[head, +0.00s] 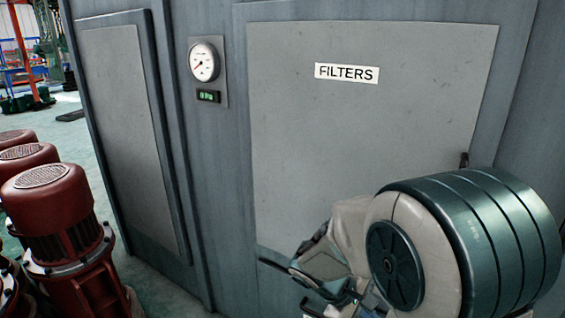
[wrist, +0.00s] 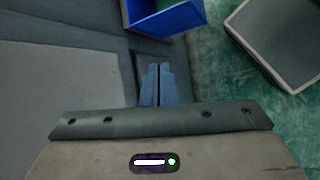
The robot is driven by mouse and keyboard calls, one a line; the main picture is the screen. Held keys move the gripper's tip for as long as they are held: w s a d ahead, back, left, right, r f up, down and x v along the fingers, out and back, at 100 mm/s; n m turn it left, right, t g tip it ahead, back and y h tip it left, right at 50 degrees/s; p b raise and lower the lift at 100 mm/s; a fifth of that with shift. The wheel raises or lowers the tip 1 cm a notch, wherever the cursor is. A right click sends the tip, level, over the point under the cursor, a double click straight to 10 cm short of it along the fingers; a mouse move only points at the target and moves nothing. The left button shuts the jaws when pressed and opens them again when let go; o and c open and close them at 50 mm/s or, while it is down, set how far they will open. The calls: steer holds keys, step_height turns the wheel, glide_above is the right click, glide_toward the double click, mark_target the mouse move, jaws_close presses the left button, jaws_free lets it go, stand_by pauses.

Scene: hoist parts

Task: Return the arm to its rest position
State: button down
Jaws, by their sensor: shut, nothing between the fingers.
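My gripper (wrist: 157,72) shows in the wrist view with its two blue-grey fingers together and nothing between them. In the head view my arm is folded at the lower right, in front of a grey cabinet door (head: 330,130) labelled FILTERS. The gripper end is low there and partly hidden by my own arm links.
A round gauge (head: 204,62) sits on the cabinet above a small green display (head: 208,96). Several red motors (head: 55,215) stand at the left, with green floor between them and the cabinet. The wrist view shows a blue bin (wrist: 168,20) and a grey-topped box (wrist: 280,40).

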steer(key=s+a+r+m+t+y+p, duration=0.1)
steer(key=s+r+m+y+p, duration=0.3)
steer(key=r, duration=0.5)
steer(key=s+a+r+m+t+y+p, duration=0.2)
steer(key=s+r+m+y+p, duration=0.2)
steer(key=r, duration=0.4)
steer(key=shift+s+a+r+m, duration=0.25)
steer(key=shift+s+r+m, duration=0.15)
steer(key=shift+s+m, duration=0.25)
